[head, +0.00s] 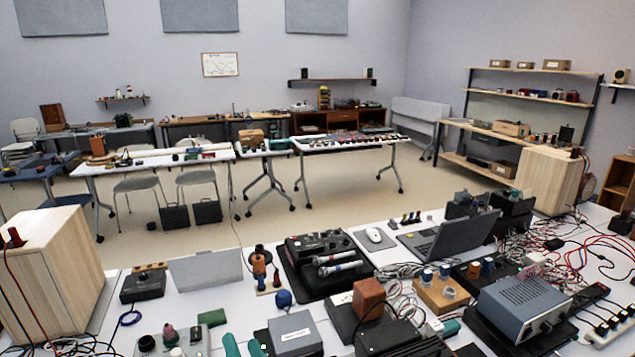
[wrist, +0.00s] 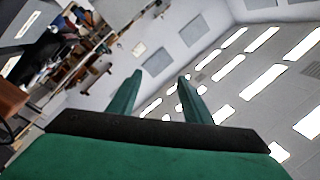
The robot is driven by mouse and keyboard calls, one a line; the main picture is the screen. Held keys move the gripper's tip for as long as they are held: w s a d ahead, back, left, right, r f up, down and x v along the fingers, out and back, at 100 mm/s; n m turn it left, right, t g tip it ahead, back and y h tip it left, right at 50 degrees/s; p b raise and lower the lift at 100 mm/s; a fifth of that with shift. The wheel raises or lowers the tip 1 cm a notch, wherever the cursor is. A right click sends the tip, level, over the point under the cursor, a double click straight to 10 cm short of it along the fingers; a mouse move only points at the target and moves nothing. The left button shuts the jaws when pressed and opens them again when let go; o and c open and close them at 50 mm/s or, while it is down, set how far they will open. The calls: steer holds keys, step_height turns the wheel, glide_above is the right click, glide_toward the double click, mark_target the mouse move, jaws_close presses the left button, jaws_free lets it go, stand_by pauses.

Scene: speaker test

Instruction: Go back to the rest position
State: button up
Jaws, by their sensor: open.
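My gripper (wrist: 161,76) shows in the wrist view with two green fingers apart and nothing between them. Its dark bar and green body fill the bottom of that view. Beyond the fingers are wall and ceiling, so it points up and away from the bench top. In the head view, two green finger-like pieces at the bottom edge look like my gripper (head: 243,346), low in front of the near bench. The rest of my arm is out of sight.
The near white bench (head: 135,325) is crowded with a laptop (head: 447,240), a blue-grey metal box (head: 522,303), a brown block (head: 369,297), microphones, loose cables and a wooden speaker cabinet (head: 55,270) at left. Open floor (head: 200,240) lies beyond it, before the far tables.

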steer(key=s+d+f+m+h, duration=0.2)
steer(key=s+d+f+h, duration=0.15)
steer(key=s+f, duration=0.4)
steer(key=s+d+f+m+h, duration=0.25)
steer(key=s+f+h, duration=0.3)
steer(key=f, duration=0.35)
steer(key=s+d+f+n, duration=0.2)
steer(key=s+d+n, duration=0.2)
steer(key=s, duration=0.7)
steer(key=s+d+f+n+g, duration=0.1)
steer(key=s+d+n, duration=0.3)
steer(key=s, duration=0.7)
steer(key=shift+d+f+h, duration=0.2)
steer(key=shift+f+h, duration=0.1)
steer(key=shift+f, duration=0.25)
